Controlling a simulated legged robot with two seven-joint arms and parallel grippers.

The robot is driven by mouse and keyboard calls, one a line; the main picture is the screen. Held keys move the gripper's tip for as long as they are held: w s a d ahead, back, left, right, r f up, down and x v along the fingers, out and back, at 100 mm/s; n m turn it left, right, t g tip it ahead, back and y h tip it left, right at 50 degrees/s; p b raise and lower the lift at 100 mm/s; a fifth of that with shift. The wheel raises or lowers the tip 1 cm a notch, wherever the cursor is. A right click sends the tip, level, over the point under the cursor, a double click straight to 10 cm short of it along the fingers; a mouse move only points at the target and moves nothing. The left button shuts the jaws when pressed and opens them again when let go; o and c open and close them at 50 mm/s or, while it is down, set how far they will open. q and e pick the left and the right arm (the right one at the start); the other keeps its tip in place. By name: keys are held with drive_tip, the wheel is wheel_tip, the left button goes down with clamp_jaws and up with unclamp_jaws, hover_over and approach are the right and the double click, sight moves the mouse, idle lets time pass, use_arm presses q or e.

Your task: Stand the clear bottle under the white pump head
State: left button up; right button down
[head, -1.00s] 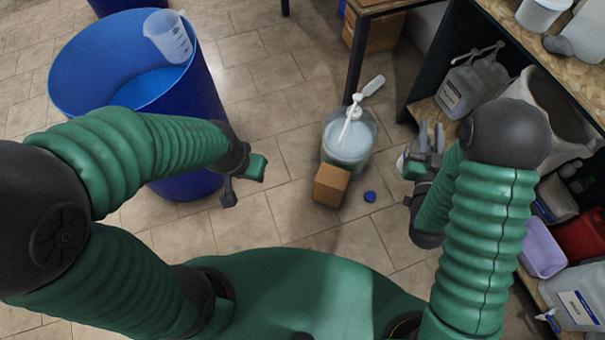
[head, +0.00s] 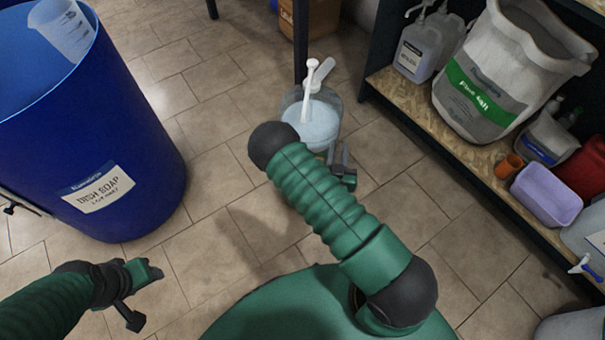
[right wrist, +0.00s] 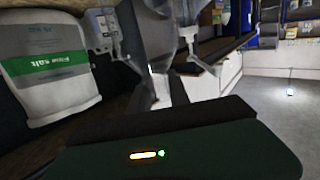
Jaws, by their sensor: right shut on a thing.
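A clear drum (head: 321,118) with pale liquid stands on the floor in the upper middle of the head view. A white pump (head: 309,95) rises from it. My right gripper (head: 343,168) is just in front of the drum, partly hidden by my own arm. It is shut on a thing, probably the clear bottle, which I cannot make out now. In the right wrist view the grey fingers (right wrist: 160,60) show, but no clear bottle outline. My left gripper (head: 146,294) is at lower left, fingers apart and empty, away from the drum.
A large blue barrel (head: 95,130) labelled dish soap stands at left with a clear measuring jug (head: 62,30). At right a low shelf (head: 430,118) holds a salt sack (head: 495,85), a pump jug (head: 418,50) and a lilac tub (head: 547,193). Floor between is clear.

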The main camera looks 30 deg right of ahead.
drive_tip(key=w+a+f+b, duration=0.1)
drive_tip(key=w+f+b, duration=0.1)
drive_tip(key=w, duration=0.5)
drive_tip(key=w+a+f+b, duration=0.1)
drive_tip(key=w+f+b, duration=0.2)
drive_tip(key=w+b, duration=0.2)
drive_tip(key=w, duration=0.3)
drive_tip(key=shift+w, duration=0.25)
drive_tip(key=c, duration=1.3)
unclamp_jaws()
drive_tip(key=shift+f, duration=0.1)
drive_tip(key=shift+o, duration=0.3)
